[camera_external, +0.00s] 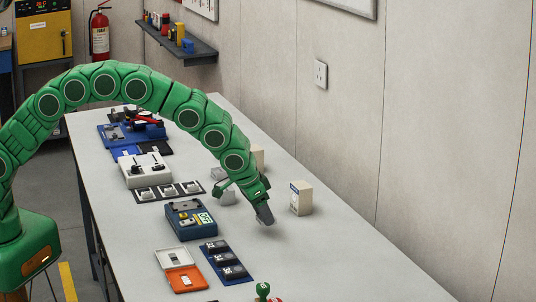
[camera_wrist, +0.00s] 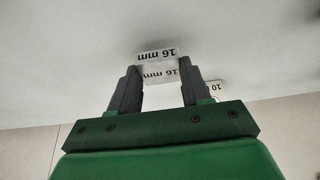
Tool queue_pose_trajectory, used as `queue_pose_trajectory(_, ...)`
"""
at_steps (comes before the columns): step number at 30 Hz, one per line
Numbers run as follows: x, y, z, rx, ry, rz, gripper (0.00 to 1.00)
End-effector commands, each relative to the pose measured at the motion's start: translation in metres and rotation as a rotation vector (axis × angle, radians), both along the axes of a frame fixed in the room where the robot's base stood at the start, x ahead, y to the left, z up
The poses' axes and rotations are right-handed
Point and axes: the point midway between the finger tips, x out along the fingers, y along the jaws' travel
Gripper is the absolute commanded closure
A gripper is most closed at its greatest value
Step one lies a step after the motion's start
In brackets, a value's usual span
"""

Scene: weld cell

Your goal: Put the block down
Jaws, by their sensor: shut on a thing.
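My gripper (camera_wrist: 160,75) is shut on a pale block marked "16 mm" (camera_wrist: 157,56), which sits between its two dark fingers in the camera_wrist view. A second "16 mm" marking shows on the block's nearer face. In the camera_external view my gripper (camera_external: 245,203) points down low over the bench (camera_external: 330,260). The held block is not clear there, as the fingers cover much of that spot. A dark patch of shadow lies by the block. I cannot tell whether the block touches the bench.
Another pale block marked "10" (camera_wrist: 215,87) is just right of my gripper. A cream block with a label (camera_external: 300,198) stands to the right. A blue device (camera_external: 188,220), dark blue tray (camera_external: 228,262) and orange-and-white case (camera_external: 180,270) lie left. The front right bench is clear.

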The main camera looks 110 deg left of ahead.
Motion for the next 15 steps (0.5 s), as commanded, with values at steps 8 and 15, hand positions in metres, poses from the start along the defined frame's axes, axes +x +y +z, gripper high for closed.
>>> queue_pose_trajectory(8, 0.001, 0.000, -0.029, 0.001, -0.003, 0.000, 0.85)
queue_pose_trajectory(15, 0.001, 0.000, -0.029, 0.001, -0.003, 0.000, 0.85)
